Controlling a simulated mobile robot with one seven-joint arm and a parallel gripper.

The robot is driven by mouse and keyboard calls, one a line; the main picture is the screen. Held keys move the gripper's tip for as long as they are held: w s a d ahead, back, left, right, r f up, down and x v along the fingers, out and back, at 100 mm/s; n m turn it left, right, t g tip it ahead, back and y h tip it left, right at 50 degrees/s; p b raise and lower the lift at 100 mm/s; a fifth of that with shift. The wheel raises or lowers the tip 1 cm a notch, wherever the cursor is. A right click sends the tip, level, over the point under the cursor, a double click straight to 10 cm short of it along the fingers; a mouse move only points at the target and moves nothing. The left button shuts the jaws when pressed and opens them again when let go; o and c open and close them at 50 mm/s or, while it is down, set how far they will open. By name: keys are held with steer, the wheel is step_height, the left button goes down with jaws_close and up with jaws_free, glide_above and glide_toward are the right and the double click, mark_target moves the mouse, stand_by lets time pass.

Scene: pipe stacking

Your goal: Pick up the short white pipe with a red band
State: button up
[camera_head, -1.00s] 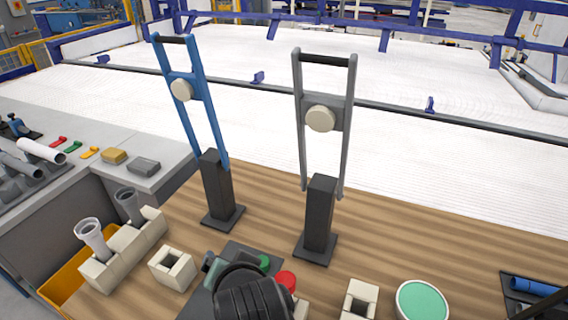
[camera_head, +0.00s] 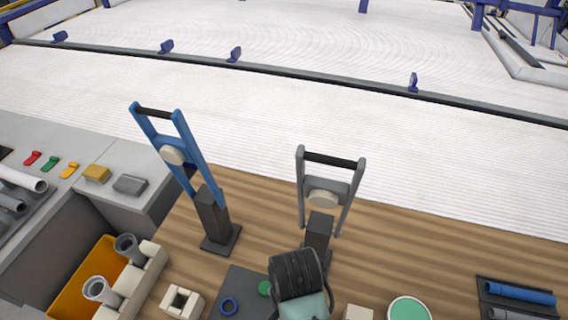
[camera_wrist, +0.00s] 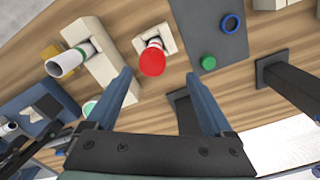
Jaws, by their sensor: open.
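In the wrist view, a short white pipe with red banding (camera_wrist: 155,44) stands in a square cream holder (camera_wrist: 139,43). A round red piece (camera_wrist: 153,64) covers its near end. My gripper (camera_wrist: 158,75) is open, with its two blue-grey fingers apart and nothing between them. The red piece appears between the fingertips in the picture; I cannot tell the gap in depth. In the head view, my arm's dark end hides the pipe and the fingers.
A white pipe with a green band (camera_wrist: 68,62) sits in a long cream block (camera_wrist: 112,72). A dark mat (camera_wrist: 222,42) carries a blue ring (camera_wrist: 232,22) and a green cap (camera_wrist: 208,62). Blue (camera_head: 172,155) and grey (camera_head: 323,197) handled frames stand on dark posts.

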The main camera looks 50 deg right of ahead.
step_height(320, 180, down, 12)
steer(key=s+p, duration=0.1)
steer(key=shift+a+f+p, duration=0.2)
steer(key=shift+p, duration=0.2)
steer(key=shift+s, duration=0.1)
jaws_close()
stand_by(0.4)
steer(key=shift+r, duration=0.1)
